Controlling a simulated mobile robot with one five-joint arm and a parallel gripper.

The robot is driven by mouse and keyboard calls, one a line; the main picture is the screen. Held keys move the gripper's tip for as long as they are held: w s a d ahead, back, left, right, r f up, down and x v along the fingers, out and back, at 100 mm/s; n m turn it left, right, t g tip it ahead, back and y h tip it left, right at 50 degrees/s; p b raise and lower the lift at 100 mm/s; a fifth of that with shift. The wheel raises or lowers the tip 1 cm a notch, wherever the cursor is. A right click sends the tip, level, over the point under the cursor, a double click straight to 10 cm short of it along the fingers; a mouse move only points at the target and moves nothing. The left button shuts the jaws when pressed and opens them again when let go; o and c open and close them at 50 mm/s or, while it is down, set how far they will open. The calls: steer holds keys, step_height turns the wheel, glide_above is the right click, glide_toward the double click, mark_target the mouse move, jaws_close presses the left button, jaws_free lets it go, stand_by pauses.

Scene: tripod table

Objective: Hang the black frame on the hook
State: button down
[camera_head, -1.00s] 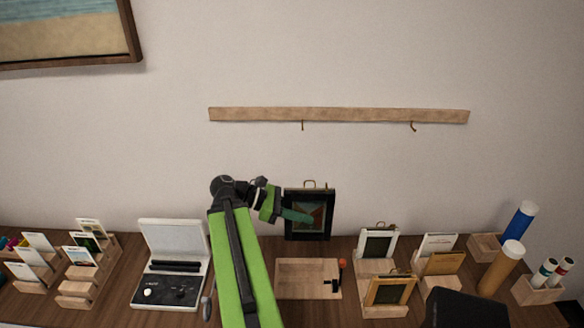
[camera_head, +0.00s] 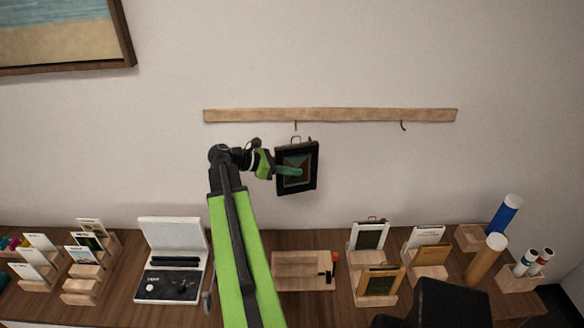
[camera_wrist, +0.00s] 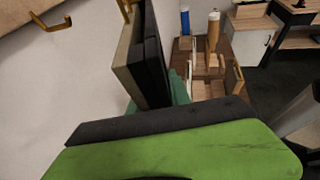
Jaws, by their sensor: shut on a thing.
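The black frame (camera_head: 297,168) with a picture inside and a small brass hanger (camera_head: 296,139) on top is held in the air in the head view. My gripper (camera_head: 284,170) is shut on it from its left side. The frame tilts slightly. The left hook (camera_head: 296,126) hangs from the wooden rail just above the hanger; I cannot tell whether they touch. The right hook (camera_head: 403,126) is bare. In the wrist view the frame (camera_wrist: 150,62) shows edge-on, its hanger cut off at the top, and a bare hook (camera_wrist: 52,24) shows at upper left.
The wooden rail (camera_head: 340,115) runs along the wall. The wall around the frame is clear.

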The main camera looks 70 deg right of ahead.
steer(key=w+d+f+b, duration=0.1)
steer(key=w+d, duration=0.2)
steer(key=d, duration=0.5)
steer(key=shift+f+b, duration=0.3)
stand_by(0.3)
stand_by(0.5)
steer(key=c, duration=1.1)
jaws_free()
steer(key=shift+a, duration=0.1)
steer(key=p+v, duration=0.6)
steer(key=v, duration=1.1)
steer(key=shift+w+r+p, duration=0.15)
steer(key=shift+p, duration=0.2)
